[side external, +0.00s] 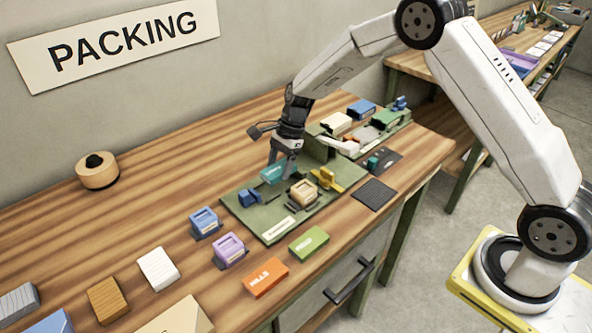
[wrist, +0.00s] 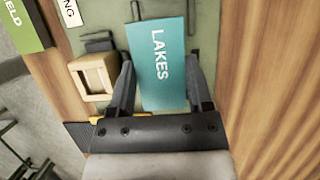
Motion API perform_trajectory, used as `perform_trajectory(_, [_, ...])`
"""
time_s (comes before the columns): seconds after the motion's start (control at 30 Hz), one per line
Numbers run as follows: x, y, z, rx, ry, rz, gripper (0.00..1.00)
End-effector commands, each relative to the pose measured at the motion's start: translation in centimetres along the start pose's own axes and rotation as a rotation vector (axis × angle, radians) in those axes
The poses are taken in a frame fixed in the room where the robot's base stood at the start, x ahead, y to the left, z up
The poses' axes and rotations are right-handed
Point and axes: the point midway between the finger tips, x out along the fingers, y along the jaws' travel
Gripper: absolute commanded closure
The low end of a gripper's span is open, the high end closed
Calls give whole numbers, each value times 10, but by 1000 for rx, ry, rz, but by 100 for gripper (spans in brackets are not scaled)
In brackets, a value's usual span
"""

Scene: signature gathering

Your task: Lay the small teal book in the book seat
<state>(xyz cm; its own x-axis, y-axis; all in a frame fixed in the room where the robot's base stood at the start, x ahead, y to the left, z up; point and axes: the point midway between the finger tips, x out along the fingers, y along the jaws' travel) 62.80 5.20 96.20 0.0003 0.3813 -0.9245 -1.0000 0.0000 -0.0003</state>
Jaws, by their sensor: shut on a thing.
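The teal book (wrist: 161,62), marked LAKES, is held between the two fingers of my gripper (wrist: 160,75) in the wrist view. In the side view my gripper (side external: 281,160) points down with the teal book (side external: 273,174) over the back part of a green board (side external: 262,226). The green board (wrist: 208,28) shows under the book in the wrist view, with dark raised edges beside it. I cannot tell whether the book touches the board. The book seat is not clearly seen; the book and fingers cover that area.
On the board are a tan box (side external: 303,192), a yellow piece (side external: 327,178) and a blue piece (side external: 250,197). Orange (side external: 265,278) and green (side external: 309,242) books lie in front. Another green tray (side external: 391,133) holds more pieces.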

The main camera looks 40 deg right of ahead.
Motion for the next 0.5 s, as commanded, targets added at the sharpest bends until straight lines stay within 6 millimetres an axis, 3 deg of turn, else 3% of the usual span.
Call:
perform_trajectory(0.33, [5,-4,-2,0,0,0,93])
perform_trajectory(0.5, [19,-6,-7,1,0,3,93])
